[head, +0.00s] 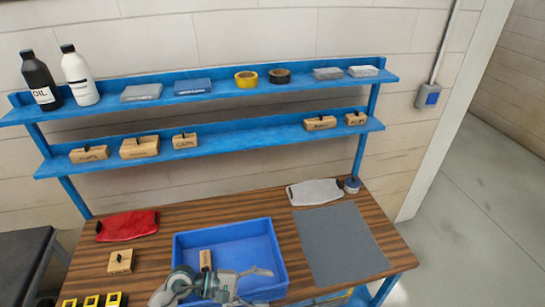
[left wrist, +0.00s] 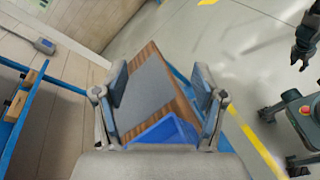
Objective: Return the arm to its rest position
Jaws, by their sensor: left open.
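My left gripper (head: 250,282) is over the front part of the blue tray (head: 280,262) on the workbench. Its jaws are apart with nothing between them. In the left wrist view the two fingers of the left gripper (left wrist: 160,88) are spread wide, with the bench top and a corner of the blue tray (left wrist: 165,132) seen beyond them. A small wooden block (head: 206,260) is in the tray, just behind my gripper. My right gripper does not show in the head view.
Blue shelves (head: 225,140) with bottles, tapes and boxes stand behind. Open floor (head: 480,190) lies at the right.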

